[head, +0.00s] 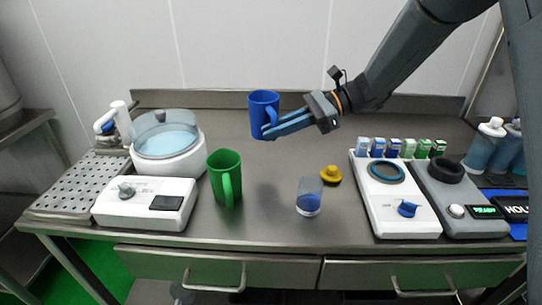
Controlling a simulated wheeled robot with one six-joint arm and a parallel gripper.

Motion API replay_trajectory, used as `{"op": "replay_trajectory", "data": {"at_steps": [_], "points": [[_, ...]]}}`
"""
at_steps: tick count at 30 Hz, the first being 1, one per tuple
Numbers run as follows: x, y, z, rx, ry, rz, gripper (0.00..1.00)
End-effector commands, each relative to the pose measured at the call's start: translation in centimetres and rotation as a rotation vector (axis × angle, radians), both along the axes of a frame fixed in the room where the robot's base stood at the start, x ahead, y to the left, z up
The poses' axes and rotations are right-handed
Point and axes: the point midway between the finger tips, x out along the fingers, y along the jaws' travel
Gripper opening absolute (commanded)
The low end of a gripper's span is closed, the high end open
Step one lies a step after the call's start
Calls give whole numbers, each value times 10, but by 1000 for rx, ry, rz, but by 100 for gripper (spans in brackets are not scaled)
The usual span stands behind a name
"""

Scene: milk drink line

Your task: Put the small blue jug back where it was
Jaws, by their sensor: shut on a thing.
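The small blue jug (262,104) is upright in the upper middle of the head view, in front of the counter's back edge. My gripper (270,128) reaches in from the right, and its blue fingers are shut on the jug at its handle side. The fingertips cover part of the handle and lower wall. I cannot tell for sure whether the jug's base is clear of the steel counter (262,225).
A green jug (222,170) stands left of centre beside a white machine with a round bowl (167,140). A clear cup with blue liquid (309,198) and a small yellow item (331,174) stand right of centre. White and grey devices (402,222) fill the right.

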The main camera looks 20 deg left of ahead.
Motion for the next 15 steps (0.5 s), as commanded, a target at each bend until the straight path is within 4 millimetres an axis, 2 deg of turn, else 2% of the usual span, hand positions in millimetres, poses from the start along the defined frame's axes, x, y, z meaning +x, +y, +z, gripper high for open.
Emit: {"op": "replay_trajectory", "data": {"at_steps": [10,15], "points": [[-1,1,-51,0,2,2,0],[-1,0,-65,1,0,0,0]]}}
